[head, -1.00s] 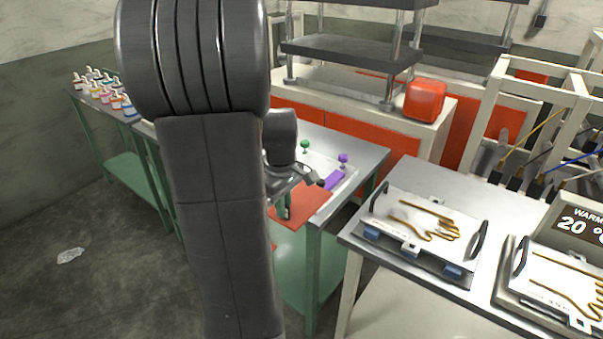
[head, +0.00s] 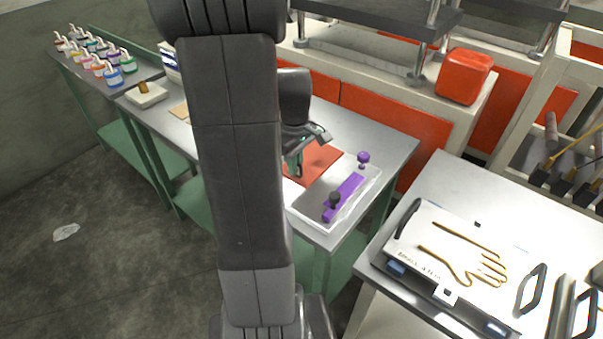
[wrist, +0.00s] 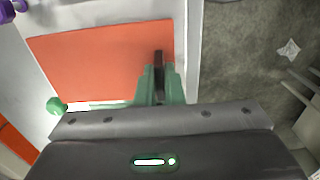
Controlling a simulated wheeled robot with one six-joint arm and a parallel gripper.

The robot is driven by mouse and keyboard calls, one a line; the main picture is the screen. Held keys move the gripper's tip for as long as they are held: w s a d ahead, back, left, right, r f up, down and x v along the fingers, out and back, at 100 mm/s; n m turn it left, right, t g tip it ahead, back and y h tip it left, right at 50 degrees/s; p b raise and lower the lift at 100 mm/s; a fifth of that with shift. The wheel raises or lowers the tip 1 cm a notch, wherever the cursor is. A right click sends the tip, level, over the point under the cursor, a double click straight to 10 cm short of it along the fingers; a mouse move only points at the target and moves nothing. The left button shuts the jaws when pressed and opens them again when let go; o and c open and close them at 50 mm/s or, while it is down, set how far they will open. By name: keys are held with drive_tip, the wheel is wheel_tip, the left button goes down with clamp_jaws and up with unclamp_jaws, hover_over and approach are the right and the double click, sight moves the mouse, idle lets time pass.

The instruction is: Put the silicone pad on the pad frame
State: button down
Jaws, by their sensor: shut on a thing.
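The silicone pad, an orange-red flat sheet (head: 318,160), shows at the worktable's middle, partly behind my arm. In the wrist view the pad (wrist: 100,60) fills the left centre, level and flat. My gripper (head: 297,166) is at the pad's near edge, pointing down. Its green fingers in the wrist view (wrist: 160,82) are shut on a narrow dark piece at the pad's right side, which looks like the pad's grip. I cannot tell whether the pad touches what is below it. I cannot single out the pad frame with certainty; my arm and the pad hide part of the table.
A clear tray (head: 300,210) holds a purple bar (head: 345,195) and a dark knob (head: 335,200); a purple knob (head: 363,158) stands behind. A green knob (wrist: 57,105) is beside the pad. A glove plate (head: 460,255) lies on the right table. Coloured bottles (head: 100,65) stand far left.

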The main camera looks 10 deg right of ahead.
drive_tip(key=shift+f, duration=3.35)
drive_tip(key=shift+f, duration=0.15)
drive_tip(key=c, duration=1.5)
unclamp_jaws()
drive_tip(key=shift+c, duration=0.2)
wheel_tip(320, 180, up, 12)
drive_tip(key=shift+r, duration=0.2)
